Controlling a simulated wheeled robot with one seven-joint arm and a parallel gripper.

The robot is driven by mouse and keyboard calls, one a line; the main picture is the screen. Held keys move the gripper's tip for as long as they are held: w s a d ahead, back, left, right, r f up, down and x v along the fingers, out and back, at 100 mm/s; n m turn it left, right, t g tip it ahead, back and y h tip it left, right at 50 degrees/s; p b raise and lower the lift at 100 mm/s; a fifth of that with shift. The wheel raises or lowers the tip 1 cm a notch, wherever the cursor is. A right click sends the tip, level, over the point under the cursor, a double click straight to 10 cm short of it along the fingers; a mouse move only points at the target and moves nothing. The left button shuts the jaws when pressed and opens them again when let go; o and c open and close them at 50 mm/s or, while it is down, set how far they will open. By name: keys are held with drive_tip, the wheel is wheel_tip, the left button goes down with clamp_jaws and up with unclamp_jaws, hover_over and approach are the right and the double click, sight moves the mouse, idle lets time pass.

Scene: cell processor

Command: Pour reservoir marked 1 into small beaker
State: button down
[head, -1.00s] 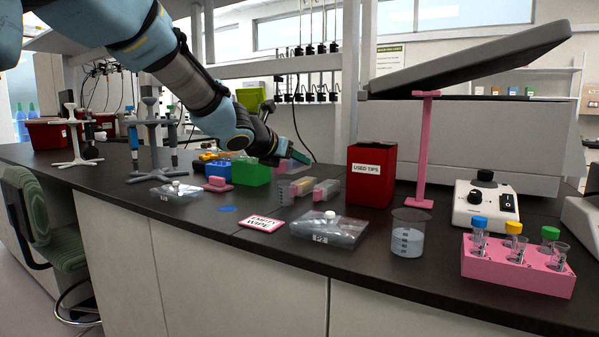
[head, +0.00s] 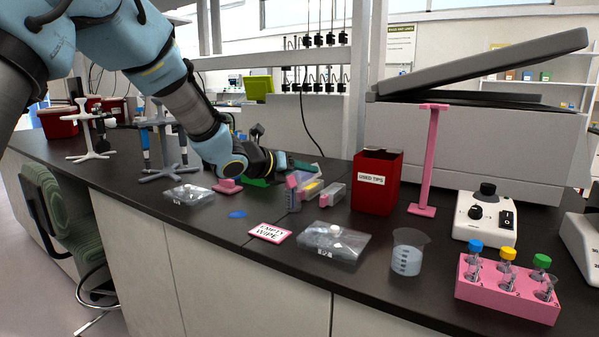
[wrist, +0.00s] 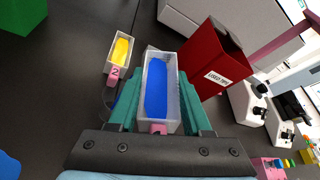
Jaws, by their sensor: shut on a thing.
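My gripper (wrist: 157,110) is shut on a clear reservoir with blue liquid (wrist: 157,85), its green fingers along both sides. The reservoir's pink tab is at the end near my gripper; its number is not readable. In the head view the held reservoir (head: 293,198) shows beside my gripper and seems raised off the bench. A yellow-filled reservoir marked 2 (wrist: 120,50) stands apart to the left in the wrist view; it also shows in the head view (head: 312,188). The small beaker (head: 408,252), with pale liquid, stands upright at the bench front, right of my gripper.
The red used-tips box (head: 377,182) and a pink stand (head: 428,165) are behind the beaker. A clear packet (head: 330,243) lies left of it. A pink vial rack (head: 508,288) is to its right.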

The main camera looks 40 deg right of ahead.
idle(0.4)
drive_tip(key=shift+w+p, duration=0.15)
drive_tip(key=shift+p, duration=0.25)
drive_tip(key=shift+n+g+p, duration=0.3)
drive_tip(key=shift+n+p, duration=0.5)
drive_tip(key=shift+a+p, duration=0.1)
drive_tip(key=shift+p, duration=0.2)
drive_tip(key=shift+r+n+g+h, duration=0.1)
drive_tip(key=shift+n+g+h, duration=0.2)
drive_tip(key=shift+n, duration=0.1)
drive_tip(key=shift+w+n+p, duration=0.1)
drive_tip(key=shift+n+p, duration=0.3)
drive_tip(key=shift+p, duration=0.35)
drive_tip(key=shift+w+n+g+h+p, duration=0.15)
drive_tip(key=shift+n+g+h+p, duration=0.25)
drive_tip(key=shift+n+g+p, duration=0.3)
drive_tip(key=shift+f+t, duration=0.2)
drive_tip(key=shift+t, duration=0.1)
